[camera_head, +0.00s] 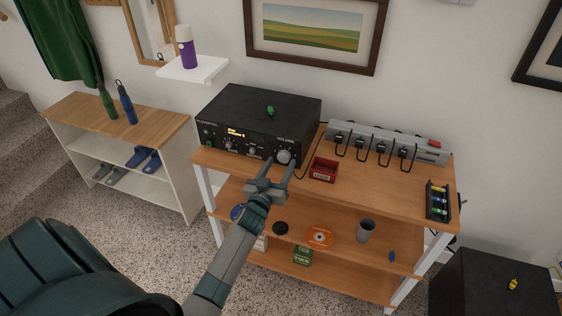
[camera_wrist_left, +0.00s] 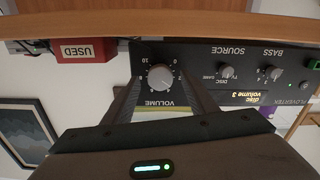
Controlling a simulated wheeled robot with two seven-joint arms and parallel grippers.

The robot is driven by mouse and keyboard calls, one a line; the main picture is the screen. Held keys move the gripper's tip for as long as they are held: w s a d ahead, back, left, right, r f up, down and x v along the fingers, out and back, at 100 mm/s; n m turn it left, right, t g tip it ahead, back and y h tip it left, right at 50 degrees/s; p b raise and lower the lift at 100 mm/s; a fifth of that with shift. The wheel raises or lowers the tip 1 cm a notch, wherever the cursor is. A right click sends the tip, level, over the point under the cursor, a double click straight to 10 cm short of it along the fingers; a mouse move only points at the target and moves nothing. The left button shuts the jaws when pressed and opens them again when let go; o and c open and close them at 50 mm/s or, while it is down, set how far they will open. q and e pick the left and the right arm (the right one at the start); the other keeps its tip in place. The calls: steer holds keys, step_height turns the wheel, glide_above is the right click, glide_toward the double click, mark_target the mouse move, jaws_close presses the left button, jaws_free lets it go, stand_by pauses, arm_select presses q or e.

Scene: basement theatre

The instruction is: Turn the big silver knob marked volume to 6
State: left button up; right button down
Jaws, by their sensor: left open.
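The big silver volume knob (camera_head: 284,156) is at the lower right of the front of the black amplifier (camera_head: 262,108). In the left wrist view, which is upside down, the knob (camera_wrist_left: 160,77) has numbers around it and the word VOLUME beside it. My left gripper (camera_head: 280,165) is open in front of the knob. In the wrist view its fingers point at the panel, one on each side of the knob, with gaps showing. The lit display (camera_wrist_left: 247,96) seems to read "disc volume 3", in small text. My right gripper is not in view.
A red box (camera_head: 323,170) marked USED stands right of the amplifier. Behind it is a power strip (camera_head: 390,144) with several plugs. A battery tray (camera_head: 437,200) is at the table's right end. Smaller knobs (camera_wrist_left: 225,72) are on the same panel.

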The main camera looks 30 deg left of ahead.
arm_select(q)
steer(key=shift+x, duration=0.8)
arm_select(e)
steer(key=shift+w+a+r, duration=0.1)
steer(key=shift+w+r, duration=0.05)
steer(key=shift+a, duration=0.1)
arm_select(q)
steer(key=c, duration=1.1)
steer(key=shift+o, duration=0.2)
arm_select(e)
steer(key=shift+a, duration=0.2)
